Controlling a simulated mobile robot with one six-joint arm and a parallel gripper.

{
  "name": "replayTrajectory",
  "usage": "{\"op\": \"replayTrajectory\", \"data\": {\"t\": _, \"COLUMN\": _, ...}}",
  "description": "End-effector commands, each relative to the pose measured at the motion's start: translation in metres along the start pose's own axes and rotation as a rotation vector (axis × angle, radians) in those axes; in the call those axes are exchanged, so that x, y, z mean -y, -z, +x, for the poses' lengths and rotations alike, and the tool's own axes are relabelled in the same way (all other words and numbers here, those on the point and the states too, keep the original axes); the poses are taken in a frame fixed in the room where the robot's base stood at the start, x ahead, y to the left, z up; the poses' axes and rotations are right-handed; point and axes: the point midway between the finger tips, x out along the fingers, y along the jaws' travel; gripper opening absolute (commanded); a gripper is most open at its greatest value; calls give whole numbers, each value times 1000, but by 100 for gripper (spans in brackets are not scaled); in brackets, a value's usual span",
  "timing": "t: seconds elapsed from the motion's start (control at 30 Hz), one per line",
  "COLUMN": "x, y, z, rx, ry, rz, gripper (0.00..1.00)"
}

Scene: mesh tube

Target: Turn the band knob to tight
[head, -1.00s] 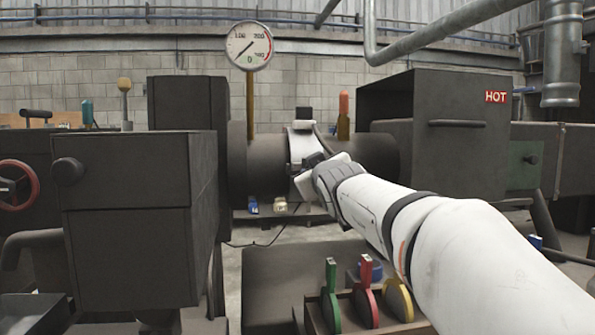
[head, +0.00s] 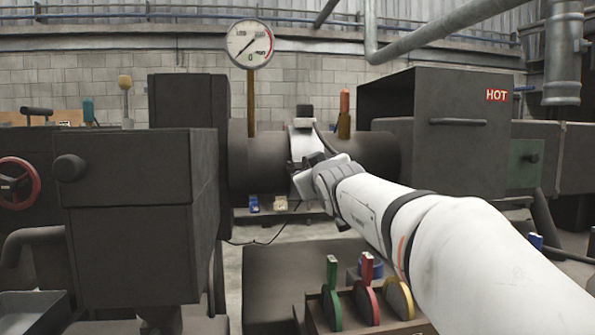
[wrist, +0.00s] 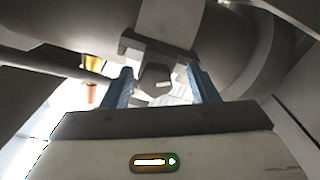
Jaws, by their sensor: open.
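A pale band (head: 303,145) wraps around the dark horizontal tube (head: 265,160) in the head view; it also shows at the top of the wrist view (wrist: 168,22). My gripper (head: 303,178) is at the front of the band and hides most of the knob there. In the wrist view, my gripper (wrist: 161,88) is open, with its two blue fingers apart. A dark knob (wrist: 154,76) with a small pale mark sits between the fingers. A gap shows on each side of the knob. I cannot read any tight marking.
A round gauge (head: 250,44) stands above the tube. A dark box with a HOT sign (head: 390,100) is on the right, and a large dark cabinet (head: 130,240) is on the left. Green, red and yellow levers (head: 367,285) stand below my arm.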

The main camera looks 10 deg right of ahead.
Motion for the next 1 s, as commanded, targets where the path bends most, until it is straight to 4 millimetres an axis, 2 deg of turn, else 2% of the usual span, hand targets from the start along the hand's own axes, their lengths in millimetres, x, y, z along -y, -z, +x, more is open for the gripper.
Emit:
{"op": "replayTrajectory", "data": {"t": 0.27, "x": -2, "y": 2, "z": -8, "rx": -4, "ry": -3, "rz": 0, "gripper": 53}}
{"op": "replayTrajectory", "data": {"t": 0.7, "x": -1, "y": 2, "z": -70, "rx": -2, "ry": -2, "rz": 0, "gripper": 53}}
{"op": "replayTrajectory", "data": {"t": 1.0, "x": 0, "y": 0, "z": -79, "rx": -1, "ry": -1, "rz": 0, "gripper": 53}}
